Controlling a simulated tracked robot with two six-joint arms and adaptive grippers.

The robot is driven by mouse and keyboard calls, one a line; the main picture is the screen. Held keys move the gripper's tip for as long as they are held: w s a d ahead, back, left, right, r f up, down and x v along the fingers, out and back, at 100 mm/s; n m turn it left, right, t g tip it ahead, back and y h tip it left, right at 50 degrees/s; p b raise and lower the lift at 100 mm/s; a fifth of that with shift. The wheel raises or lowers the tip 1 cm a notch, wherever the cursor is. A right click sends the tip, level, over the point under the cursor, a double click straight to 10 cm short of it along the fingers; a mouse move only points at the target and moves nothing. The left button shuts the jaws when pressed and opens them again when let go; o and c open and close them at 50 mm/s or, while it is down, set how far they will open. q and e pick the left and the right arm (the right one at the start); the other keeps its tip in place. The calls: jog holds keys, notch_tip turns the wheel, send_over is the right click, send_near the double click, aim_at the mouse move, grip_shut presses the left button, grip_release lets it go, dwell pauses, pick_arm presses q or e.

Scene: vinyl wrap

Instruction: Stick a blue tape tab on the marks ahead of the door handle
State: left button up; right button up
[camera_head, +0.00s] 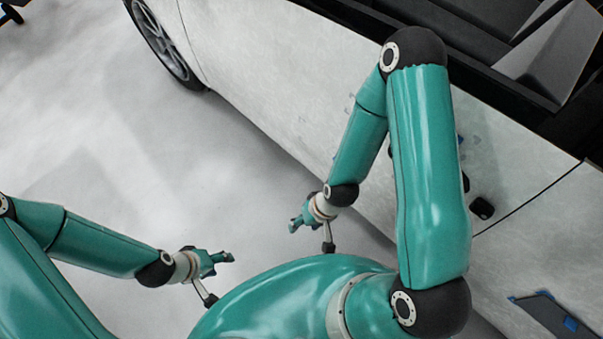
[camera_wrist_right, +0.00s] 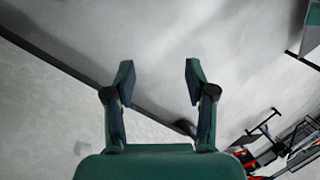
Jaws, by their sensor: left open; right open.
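The car door (camera_head: 520,165) is pale grey, with a black door handle piece (camera_head: 482,208) close to the door seam. A small blue patch (camera_head: 460,139) shows beside my right arm; I cannot tell if it is a tape tab. The marks are not clearly visible, and my right arm covers part of the door. My right gripper (camera_head: 294,226) is open and empty, over the floor beside the car. In the right wrist view its two fingers (camera_wrist_right: 158,75) are apart with nothing between them. My left gripper (camera_head: 229,257) is open and empty, low at the left, away from the car.
A dark panel (camera_head: 548,318) with blue tape pieces (camera_head: 571,323) is on the car side at the lower right. A car wheel (camera_head: 162,42) is at the upper left. The grey floor (camera_head: 150,140) is open left of the car. A cart with red parts (camera_wrist_right: 275,150) shows in the right wrist view.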

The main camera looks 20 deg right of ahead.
jog(key=w+d+r+m+t+h+b, duration=0.1)
jog(key=w+m+t+h+b, duration=0.15)
jog(key=w, duration=0.45)
jog(key=w+r+m+t+h+b, duration=0.1)
jog(key=w+r+m+t+h, duration=0.15)
jog(key=w, duration=0.35)
jog(key=s+r+m+g+h+b, duration=0.2)
jog(key=s+r+m+h+b, duration=0.3)
jog(key=r+h, duration=0.45)
jog(key=w+d+f, duration=0.2)
jog(key=d+f, duration=0.2)
jog(key=d, duration=0.2)
jog(key=w+d+f+m+b, duration=0.1)
jog(key=w+d+f, duration=0.2)
jog(key=d+f, duration=0.2)
jog(key=shift+d+f, duration=0.15)
jog(key=shift+d, duration=1.1)
jog(key=shift+y, duration=0.25)
